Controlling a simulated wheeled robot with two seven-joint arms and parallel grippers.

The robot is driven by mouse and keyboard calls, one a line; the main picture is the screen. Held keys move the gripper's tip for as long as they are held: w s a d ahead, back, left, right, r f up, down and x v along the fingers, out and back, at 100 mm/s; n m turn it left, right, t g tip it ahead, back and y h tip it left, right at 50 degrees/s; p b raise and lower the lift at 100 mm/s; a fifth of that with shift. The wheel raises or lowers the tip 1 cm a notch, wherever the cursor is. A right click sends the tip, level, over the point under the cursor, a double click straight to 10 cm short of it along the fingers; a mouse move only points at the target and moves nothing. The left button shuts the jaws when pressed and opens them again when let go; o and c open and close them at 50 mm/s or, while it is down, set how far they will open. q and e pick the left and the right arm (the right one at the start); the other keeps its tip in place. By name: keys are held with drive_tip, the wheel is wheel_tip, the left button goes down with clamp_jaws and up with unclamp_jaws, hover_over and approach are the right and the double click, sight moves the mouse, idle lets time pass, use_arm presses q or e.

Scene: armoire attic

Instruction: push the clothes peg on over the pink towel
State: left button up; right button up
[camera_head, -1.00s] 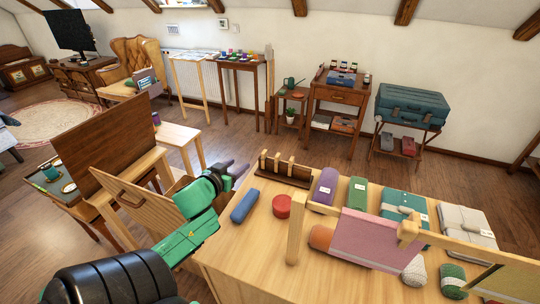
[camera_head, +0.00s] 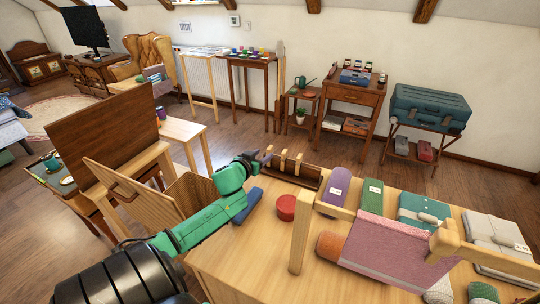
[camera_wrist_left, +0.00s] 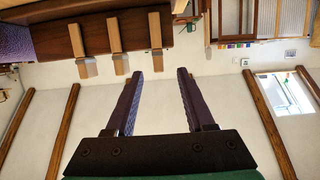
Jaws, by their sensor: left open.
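The pink towel (camera_head: 385,250) hangs over a wooden rail (camera_head: 346,213) on the front part of the table. A pale wooden block (camera_head: 445,241) sits at the towel's right top corner; I cannot tell whether it is a peg or part of the rail. Several pale wooden pegs (camera_head: 299,163) stand in a dark brown holder (camera_head: 311,179) at the table's back left; they also show in the left wrist view (camera_wrist_left: 115,37). My left gripper (camera_head: 259,157) is beside the holder's left end. Its dark fingers (camera_wrist_left: 158,75) are apart with nothing between them. My right gripper is out of view.
A blue roll (camera_head: 247,207) lies below my left wrist, beside a red round tin (camera_head: 287,207). Purple (camera_head: 335,191) and green (camera_head: 372,196) rolls and folded cloths (camera_head: 495,238) lie behind the rail. The table's front left (camera_head: 245,265) is bare.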

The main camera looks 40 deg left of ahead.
sight(268, 150)
use_arm(q)
drive_tip(key=x, duration=0.4)
drive_tip(key=shift+w, duration=0.3)
drive_tip(key=shift+s+d+r, duration=0.1)
clamp_jaws()
drive_tip(key=shift+r, duration=0.1)
